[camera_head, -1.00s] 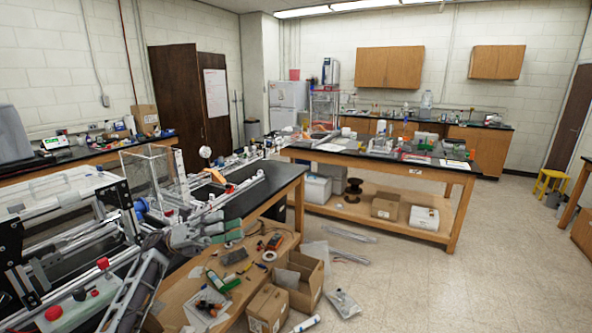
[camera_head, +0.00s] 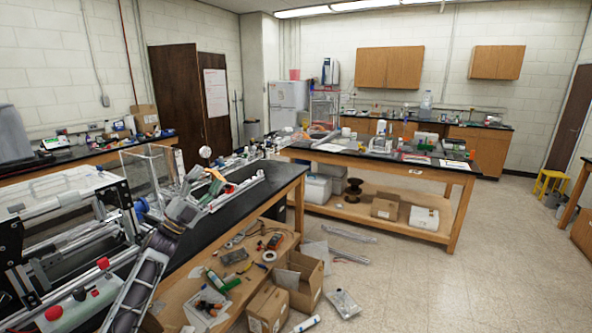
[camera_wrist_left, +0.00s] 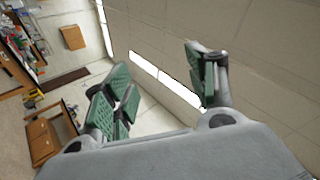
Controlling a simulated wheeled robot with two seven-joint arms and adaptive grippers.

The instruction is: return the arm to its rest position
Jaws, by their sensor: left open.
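My left gripper (camera_head: 207,181) is open and empty beside the extrusion frame, with its fingers pointing up and to the right. In the left wrist view its two green-padded fingers (camera_wrist_left: 163,88) stand wide apart with nothing between them. Behind them that view shows wall, floor and ceiling lights, strongly tilted. My left arm (camera_head: 150,265) comes up from the lower left. The metal extrusion frame (camera_head: 62,262) fills the left side of the head view, and my arm hides part of it. My right gripper is in neither view.
A black-topped bench (camera_head: 262,190) stands just right of the gripper, its lower shelf holding tools. Open cardboard boxes (camera_head: 306,268) sit near its end. A second bench (camera_head: 400,163) stands farther back. The floor (camera_head: 440,290) to the right is mostly clear.

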